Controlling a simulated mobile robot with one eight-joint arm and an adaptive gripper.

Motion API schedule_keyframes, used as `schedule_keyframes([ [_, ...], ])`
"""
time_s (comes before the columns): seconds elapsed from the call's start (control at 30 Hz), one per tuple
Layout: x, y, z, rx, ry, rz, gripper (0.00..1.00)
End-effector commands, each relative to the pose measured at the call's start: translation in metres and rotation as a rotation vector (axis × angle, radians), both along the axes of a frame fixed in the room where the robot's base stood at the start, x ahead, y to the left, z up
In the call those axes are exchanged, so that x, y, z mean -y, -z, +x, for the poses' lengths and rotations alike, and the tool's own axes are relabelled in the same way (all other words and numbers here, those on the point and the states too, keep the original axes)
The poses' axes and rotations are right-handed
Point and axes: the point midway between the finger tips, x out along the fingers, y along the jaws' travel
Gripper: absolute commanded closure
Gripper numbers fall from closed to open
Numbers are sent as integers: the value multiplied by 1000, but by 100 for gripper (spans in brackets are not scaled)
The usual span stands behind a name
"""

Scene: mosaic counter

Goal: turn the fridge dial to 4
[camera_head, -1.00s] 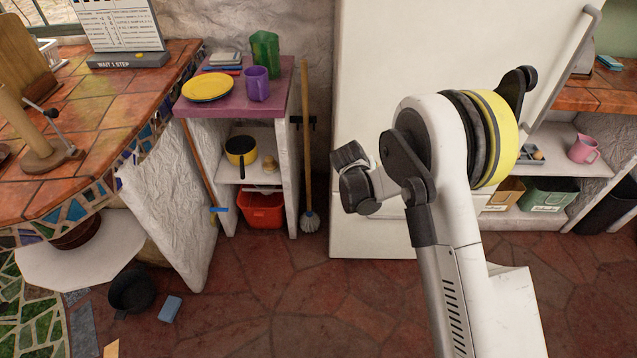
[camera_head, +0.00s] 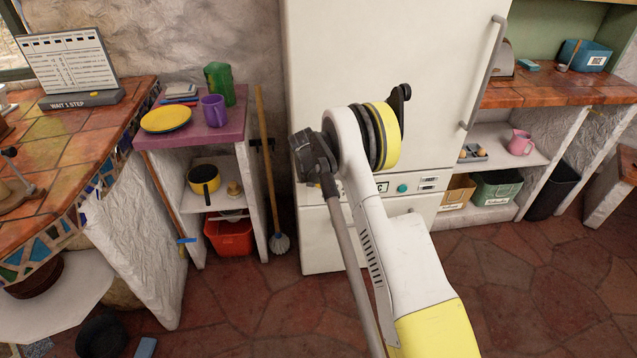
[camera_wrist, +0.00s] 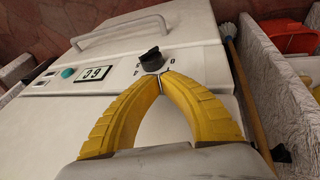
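The white fridge (camera_head: 420,60) stands ahead in the head view, with a control strip across its lower part. In the wrist view the black dial (camera_wrist: 152,60) sits on that strip, its small markings too blurred to read. A display (camera_wrist: 93,74) beside it shows characters upside down that I cannot read surely. A green button (camera_wrist: 68,73) is further along; it also shows in the head view (camera_head: 403,188). My gripper (camera_wrist: 162,73) has its two yellow fingertips together just short of the dial, seemingly empty. I cannot tell whether they touch it. My arm hides the dial in the head view.
A fridge drawer handle (camera_wrist: 118,31) lies beyond the strip in the wrist view. A broom (camera_head: 268,170) stands left of the fridge, beside the purple-topped shelf (camera_head: 190,135). The tiled floor (camera_head: 540,280) at right is clear.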

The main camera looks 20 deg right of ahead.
Motion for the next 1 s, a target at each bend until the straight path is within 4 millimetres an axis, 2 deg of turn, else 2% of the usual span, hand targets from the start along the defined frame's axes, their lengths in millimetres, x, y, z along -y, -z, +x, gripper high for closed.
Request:
schedule_keyframes([
  [0.03,4,15,2,0,1,0,100],
  [0.1,9,28,6,0,1,0,100],
  [0.3,29,49,2,0,1,0,100],
  [0.5,38,56,-1,1,-1,1,100],
  [0.87,40,56,-1,1,0,4,100],
  [1.0,49,60,-4,24,4,82,100],
])
